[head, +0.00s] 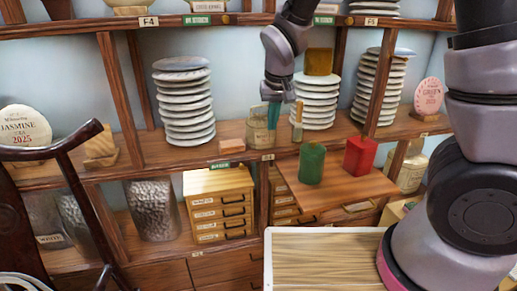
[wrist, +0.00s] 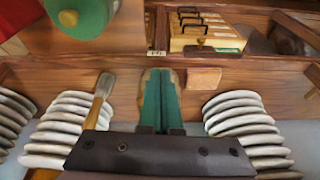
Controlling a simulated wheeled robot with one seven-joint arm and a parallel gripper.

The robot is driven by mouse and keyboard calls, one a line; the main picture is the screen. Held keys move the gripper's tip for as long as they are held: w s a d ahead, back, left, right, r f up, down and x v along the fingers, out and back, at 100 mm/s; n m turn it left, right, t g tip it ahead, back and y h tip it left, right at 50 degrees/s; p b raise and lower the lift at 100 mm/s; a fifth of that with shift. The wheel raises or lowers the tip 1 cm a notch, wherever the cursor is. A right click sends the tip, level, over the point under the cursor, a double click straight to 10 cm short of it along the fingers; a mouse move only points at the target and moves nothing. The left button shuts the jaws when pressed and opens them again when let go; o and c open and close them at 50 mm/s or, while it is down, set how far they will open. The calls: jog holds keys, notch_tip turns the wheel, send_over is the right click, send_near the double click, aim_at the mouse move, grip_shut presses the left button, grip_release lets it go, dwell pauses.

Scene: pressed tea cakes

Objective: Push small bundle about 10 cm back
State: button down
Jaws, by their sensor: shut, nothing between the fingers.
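My gripper (head: 272,122) reaches down over the middle shelf, between stacks of pale discs, with its teal fingers together and nothing between them. In the wrist view the closed fingers (wrist: 161,82) point at the shelf board. A small tan packet with a label (head: 257,134) stands at the fingertips, partly hidden by them; I cannot tell whether they touch. A small pinkish-brown block (head: 231,146) lies left of it near the shelf's front edge; it also shows in the wrist view (wrist: 204,77). Which of these two is the small bundle is unclear.
Disc stacks stand left (head: 185,105) and right (head: 317,100) of my gripper. A wooden-handled brush (head: 297,122) stands close on the right. A green cylinder (head: 311,164) and red block (head: 360,156) sit on a lower ledge in front. A small drawer cabinet (head: 220,204) is below.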

jog(key=x, duration=0.3)
jog(key=w+a+x, duration=0.1)
jog(key=x, duration=0.7)
jog(key=shift+w+a, duration=0.2)
jog(key=shift+w, duration=0.2)
jog(key=shift+w+a, duration=0.2)
jog(key=shift+w, duration=0.55)
jog(key=w, duration=0.3)
jog(key=w+a, duration=0.1)
jog(key=w, duration=0.3)
jog(key=w+a, duration=0.1)
jog(key=w, duration=0.2)
jog(key=shift+w+a, duration=0.15)
jog(key=shift+w, duration=0.15)
jog(key=shift+r, duration=0.1)
